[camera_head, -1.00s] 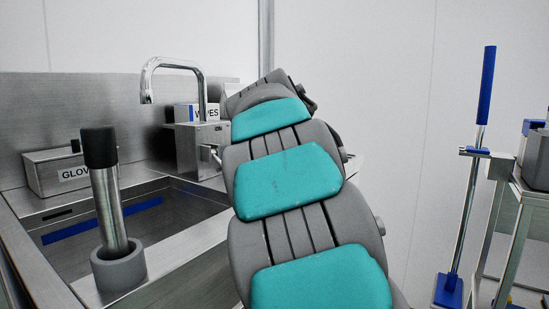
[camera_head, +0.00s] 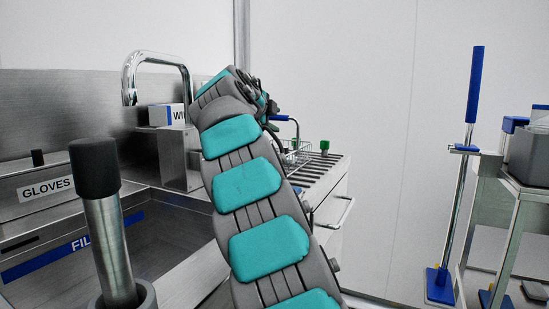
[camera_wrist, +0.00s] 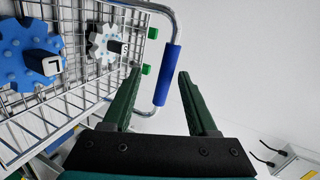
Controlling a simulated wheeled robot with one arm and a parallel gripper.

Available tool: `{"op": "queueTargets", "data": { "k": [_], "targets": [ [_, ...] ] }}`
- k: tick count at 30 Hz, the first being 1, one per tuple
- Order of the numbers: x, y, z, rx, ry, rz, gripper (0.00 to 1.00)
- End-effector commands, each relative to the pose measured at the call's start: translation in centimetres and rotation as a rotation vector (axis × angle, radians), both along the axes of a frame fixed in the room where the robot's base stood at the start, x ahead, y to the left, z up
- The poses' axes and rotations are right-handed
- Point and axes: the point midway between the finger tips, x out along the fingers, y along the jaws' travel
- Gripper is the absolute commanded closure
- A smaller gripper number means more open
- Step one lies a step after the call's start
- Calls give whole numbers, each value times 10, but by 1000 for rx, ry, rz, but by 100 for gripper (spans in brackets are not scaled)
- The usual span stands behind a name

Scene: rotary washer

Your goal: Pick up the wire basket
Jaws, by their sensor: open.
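The wire basket (camera_wrist: 92,90) fills the left of the wrist view. A blue gear-shaped part (camera_wrist: 25,55) and a smaller white one (camera_wrist: 103,45) lie in it. Its metal handle has a blue grip (camera_wrist: 168,76), which shows between the tips of my open gripper (camera_wrist: 160,74); I see no contact, and the depth gap is hard to judge. In the head view, the basket (camera_head: 298,152) sits on a ribbed metal surface behind my arm, which hides part of it. My gripper (camera_head: 266,104) is beside its handle there, partly hidden.
A sink with a faucet (camera_head: 150,62) and a glove box (camera_head: 45,188) are at left. A blue-handled pole (camera_head: 464,150) and a metal cart (camera_head: 525,190) stand at right.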

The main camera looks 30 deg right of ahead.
Motion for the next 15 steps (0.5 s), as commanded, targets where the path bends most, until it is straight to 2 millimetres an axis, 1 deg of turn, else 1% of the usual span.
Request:
{"op": "queueTargets", "data": {
  "k": [7,12,15],
  "targets": [
    [14,-18,-1,0,0,-1,41],
    [26,-35,-8,0,2,-1,41],
    [29,-39,-10,-1,2,0,41]
  ]
}}
